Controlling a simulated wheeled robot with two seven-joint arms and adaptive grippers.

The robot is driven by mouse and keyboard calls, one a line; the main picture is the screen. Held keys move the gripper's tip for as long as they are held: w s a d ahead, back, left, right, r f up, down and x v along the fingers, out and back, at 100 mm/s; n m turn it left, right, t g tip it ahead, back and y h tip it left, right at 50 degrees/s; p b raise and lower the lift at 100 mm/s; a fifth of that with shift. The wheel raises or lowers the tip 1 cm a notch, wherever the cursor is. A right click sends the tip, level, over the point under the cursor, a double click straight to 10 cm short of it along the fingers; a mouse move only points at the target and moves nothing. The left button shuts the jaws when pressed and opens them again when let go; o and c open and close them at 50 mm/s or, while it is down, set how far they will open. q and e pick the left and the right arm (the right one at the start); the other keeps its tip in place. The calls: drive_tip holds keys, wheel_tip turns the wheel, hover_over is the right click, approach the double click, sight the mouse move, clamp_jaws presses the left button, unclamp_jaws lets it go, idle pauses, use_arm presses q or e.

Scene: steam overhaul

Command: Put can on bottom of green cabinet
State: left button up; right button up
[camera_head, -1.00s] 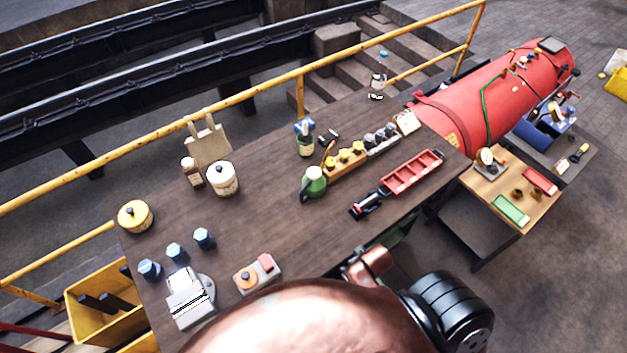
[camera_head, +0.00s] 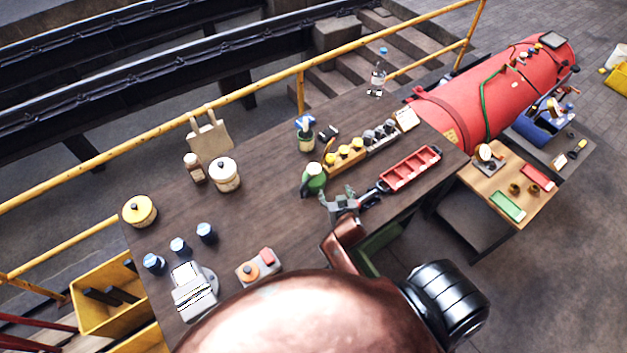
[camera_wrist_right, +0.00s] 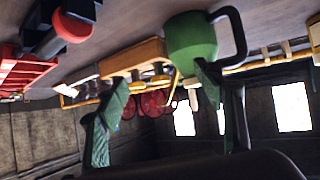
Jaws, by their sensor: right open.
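A green can (camera_head: 314,178) with a dark handle stands on the dark workbench, near the middle. It also shows at the top of the right wrist view (camera_wrist_right: 190,40), where the scene looks upside down. My right gripper (camera_head: 340,202) is over the bench's front edge, just in front of the can. In the right wrist view its two fingers (camera_wrist_right: 163,105) are spread and empty, with the can beyond them. A green surface (camera_head: 378,250), perhaps the green cabinet, shows below the bench edge, partly hidden by my arm. My left gripper is not in view.
A red tray (camera_head: 411,169) lies right of the gripper, with a dark tool beside it. A wooden block with yellow-topped items (camera_head: 346,157) and a bottle (camera_head: 305,135) stand behind the can. Left of the can, the bench (camera_head: 265,200) is fairly clear.

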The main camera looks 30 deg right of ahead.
drive_tip(key=t, duration=0.2)
approach(315, 170)
drive_tip(key=w+f, duration=0.1)
drive_tip(key=w+d+f, duration=0.1)
drive_tip(key=shift+w+d+f+y, duration=0.15)
drive_tip(key=shift+w+d+y, duration=0.1)
drive_tip(key=shift+d+y, duration=0.05)
drive_tip(key=shift+w, duration=0.4)
drive_tip(key=shift+r+p+x, duration=0.1)
drive_tip(key=shift+p+x, duration=0.25)
drive_tip(key=shift+x, duration=1.4)
drive_tip(key=shift+r+p+x, duration=0.15)
drive_tip(key=shift+p+x, duration=0.15)
drive_tip(key=shift+x, duration=1.5)
drive_tip(key=shift+w+a, duration=0.1)
drive_tip(key=shift+c, duration=0.3)
clamp_jaws()
drive_tip(key=shift+r, duration=0.15)
